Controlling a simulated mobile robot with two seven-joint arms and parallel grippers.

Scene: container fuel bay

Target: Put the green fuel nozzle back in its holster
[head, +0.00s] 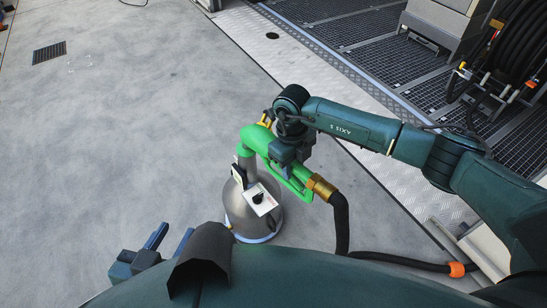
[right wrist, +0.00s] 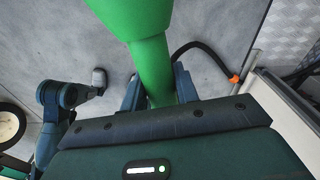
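The green fuel nozzle (head: 257,140) is above a grey metal can (head: 236,212) on the concrete floor in the head view. The nozzle's front end points down at the can's neck; I cannot tell whether its spout is inside. A brass coupling (head: 321,187) joins the nozzle to a black hose (head: 341,222). My right gripper (head: 284,158) is on the nozzle's body. In the right wrist view the green body (right wrist: 153,70) passes between my right fingers, which close on it from both sides. My left gripper (head: 175,233) is open and empty, left of the can. I cannot make out the holster.
A small white panel with a black knob (head: 262,198) is at the can. The hose runs right along the floor, past an orange clip (head: 457,269). A hose reel (head: 515,45) and grey cabinet (head: 440,20) stand at upper right.

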